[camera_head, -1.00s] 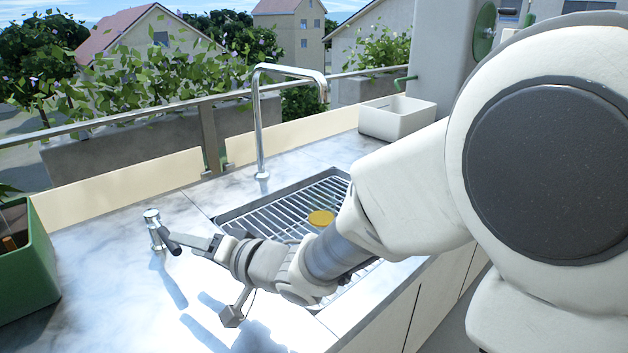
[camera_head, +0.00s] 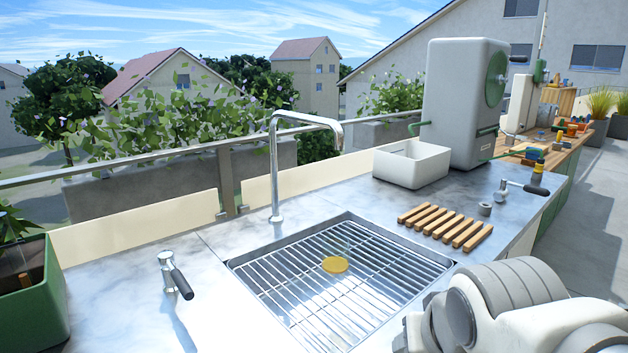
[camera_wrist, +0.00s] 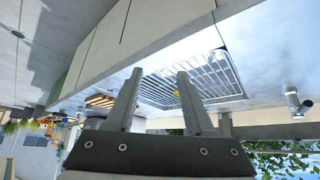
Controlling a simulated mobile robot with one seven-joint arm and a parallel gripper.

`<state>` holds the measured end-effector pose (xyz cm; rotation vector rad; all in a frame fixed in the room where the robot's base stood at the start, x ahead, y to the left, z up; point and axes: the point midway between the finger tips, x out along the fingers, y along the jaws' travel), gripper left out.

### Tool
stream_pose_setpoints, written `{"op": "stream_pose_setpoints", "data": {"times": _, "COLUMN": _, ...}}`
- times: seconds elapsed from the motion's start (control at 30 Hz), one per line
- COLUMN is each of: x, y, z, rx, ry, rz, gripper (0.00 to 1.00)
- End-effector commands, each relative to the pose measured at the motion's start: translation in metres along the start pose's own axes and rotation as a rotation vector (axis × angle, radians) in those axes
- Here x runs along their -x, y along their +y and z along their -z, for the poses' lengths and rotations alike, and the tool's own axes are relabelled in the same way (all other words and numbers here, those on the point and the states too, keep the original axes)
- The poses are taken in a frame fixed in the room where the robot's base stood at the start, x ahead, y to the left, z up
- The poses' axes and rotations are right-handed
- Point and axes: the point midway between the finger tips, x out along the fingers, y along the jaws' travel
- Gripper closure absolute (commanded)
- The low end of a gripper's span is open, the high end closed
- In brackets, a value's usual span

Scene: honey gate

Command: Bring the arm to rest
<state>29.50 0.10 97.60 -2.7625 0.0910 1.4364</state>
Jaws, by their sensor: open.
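My arm (camera_head: 520,310) is folded low at the right edge of the head view, clear of the sink. My gripper is out of the head view. In the wrist view, which is upside down, my gripper (camera_wrist: 159,72) shows two grey fingers spread apart with nothing between them. The sink and the counter lie beyond the fingertips, apart from them.
A sink with a wire rack (camera_head: 290,278) holds a yellow disc (camera_head: 335,264). Around it stand a tall faucet (camera_head: 274,165), a black-handled tap (camera_head: 174,272), a wooden slatted rack (camera_head: 445,226), a white bin (camera_head: 411,165) and a green planter (camera_head: 35,310).

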Motion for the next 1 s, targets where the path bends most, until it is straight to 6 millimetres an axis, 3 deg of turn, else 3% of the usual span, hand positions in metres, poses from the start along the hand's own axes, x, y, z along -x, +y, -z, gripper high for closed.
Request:
{"op": "stream_pose_setpoints", "data": {"times": 0.13, "x": 0.029, "y": 0.005, "z": -0.046, "rx": 0.052, "ry": -0.123, "rz": 0.043, "gripper": 0.46}}
{"op": "stream_pose_setpoints", "data": {"times": 0.2, "x": 0.050, "y": 0.005, "z": -0.025, "rx": 0.053, "ry": -0.121, "rz": 0.039, "gripper": 0.46}}
{"op": "stream_pose_setpoints", "data": {"times": 0.7, "x": 0.151, "y": 0.005, "z": 0.046, "rx": 0.053, "ry": -0.120, "rz": 0.037, "gripper": 0.46}}
{"op": "stream_pose_setpoints", "data": {"times": 1.0, "x": 0.183, "y": 0.005, "z": 0.070, "rx": 0.053, "ry": -0.120, "rz": 0.037, "gripper": 0.46}}
